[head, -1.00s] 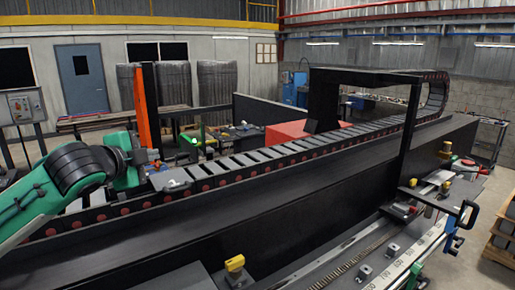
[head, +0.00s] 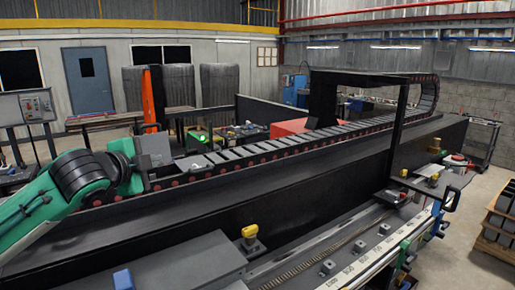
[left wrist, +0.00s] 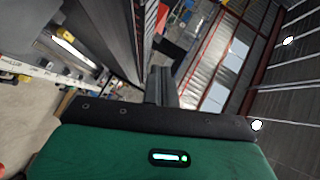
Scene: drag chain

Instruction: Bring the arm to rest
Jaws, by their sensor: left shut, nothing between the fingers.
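My left arm (head: 85,178), green and black, comes in from the left in the head view. Its left gripper (head: 152,178) is small and dark there, beside the left end of the drag chain (head: 270,148). I cannot tell from this view whether it touches the chain. In the left wrist view the gripper's dark fingers (left wrist: 160,85) are together with nothing held between them. The drag chain is black with grey crossbars and red round marks, and it curves up and back at the far right end. My right gripper is not in view.
A long black trough wall (head: 290,190) runs diagonally below the chain. A black frame (head: 395,130) stands over it. A machine bed with a yellow-topped part (head: 250,234) lies in front. A wooden pallet (head: 495,235) stands at the right, with bare floor near it.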

